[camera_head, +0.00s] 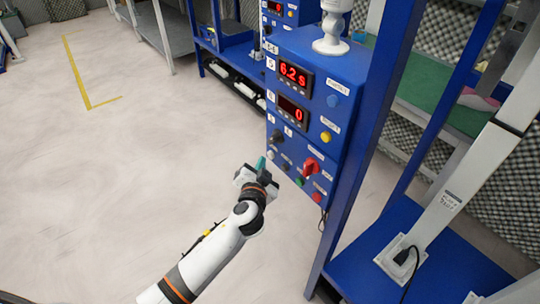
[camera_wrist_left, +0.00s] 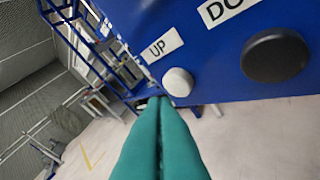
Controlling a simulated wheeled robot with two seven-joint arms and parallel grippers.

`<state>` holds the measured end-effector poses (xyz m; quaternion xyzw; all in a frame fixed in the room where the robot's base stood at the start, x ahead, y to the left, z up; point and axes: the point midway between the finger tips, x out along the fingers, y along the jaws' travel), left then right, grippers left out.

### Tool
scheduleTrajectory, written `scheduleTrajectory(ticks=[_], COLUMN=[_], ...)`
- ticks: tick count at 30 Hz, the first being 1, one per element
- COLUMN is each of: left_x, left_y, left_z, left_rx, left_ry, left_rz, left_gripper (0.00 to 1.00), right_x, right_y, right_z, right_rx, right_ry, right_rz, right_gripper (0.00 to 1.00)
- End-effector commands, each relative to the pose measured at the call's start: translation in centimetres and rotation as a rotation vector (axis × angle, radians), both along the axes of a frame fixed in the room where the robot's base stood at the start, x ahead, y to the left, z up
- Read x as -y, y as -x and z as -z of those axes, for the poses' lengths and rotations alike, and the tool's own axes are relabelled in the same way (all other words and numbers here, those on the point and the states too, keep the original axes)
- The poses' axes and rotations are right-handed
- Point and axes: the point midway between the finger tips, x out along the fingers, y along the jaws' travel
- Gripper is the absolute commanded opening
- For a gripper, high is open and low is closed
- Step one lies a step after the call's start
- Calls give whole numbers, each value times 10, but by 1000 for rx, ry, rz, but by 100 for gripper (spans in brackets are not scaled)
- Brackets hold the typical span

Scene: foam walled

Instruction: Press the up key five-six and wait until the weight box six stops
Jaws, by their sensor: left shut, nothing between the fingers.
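A blue control panel (camera_head: 310,130) carries red displays reading "6.2s" (camera_head: 294,75) and "0" (camera_head: 292,111). In the left wrist view, a white round key (camera_wrist_left: 178,82) sits beside a label reading "UP" (camera_wrist_left: 158,47). A larger black key (camera_wrist_left: 274,56) is to its right, under a partly cut-off label. My left gripper (camera_head: 261,163) is shut and empty, its teal fingertips at the panel's lower left. In the wrist view the fingertips (camera_wrist_left: 158,101) appear just below and left of the white key; I cannot tell whether they touch it. No weight box can be clearly identified.
The panel also has a red switch (camera_head: 311,166), a yellow button (camera_head: 326,137) and a blue button (camera_head: 333,101). A blue frame post (camera_head: 362,150) stands at its right. Open pale floor (camera_head: 120,150) lies to the left, with a yellow line (camera_head: 78,75).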

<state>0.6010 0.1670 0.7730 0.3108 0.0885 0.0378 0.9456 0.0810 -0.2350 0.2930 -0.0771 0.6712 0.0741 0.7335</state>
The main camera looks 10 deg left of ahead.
Motion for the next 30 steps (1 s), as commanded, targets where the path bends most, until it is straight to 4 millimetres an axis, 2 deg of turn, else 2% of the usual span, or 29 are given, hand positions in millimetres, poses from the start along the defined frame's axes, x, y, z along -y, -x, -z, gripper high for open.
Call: scheduleTrajectory(ticks=[7, 30], left_x=[0, 0], left_y=[0, 0], left_z=[0, 0], left_rx=[0, 0], left_ry=[0, 0], left_rz=[0, 0], left_gripper=[0, 0], right_x=[-6, 2], right_y=[-1, -3], right_z=[0, 0], right_rx=[0, 5], right_ry=[-8, 2], right_rz=[2, -2], right_gripper=[0, 0])
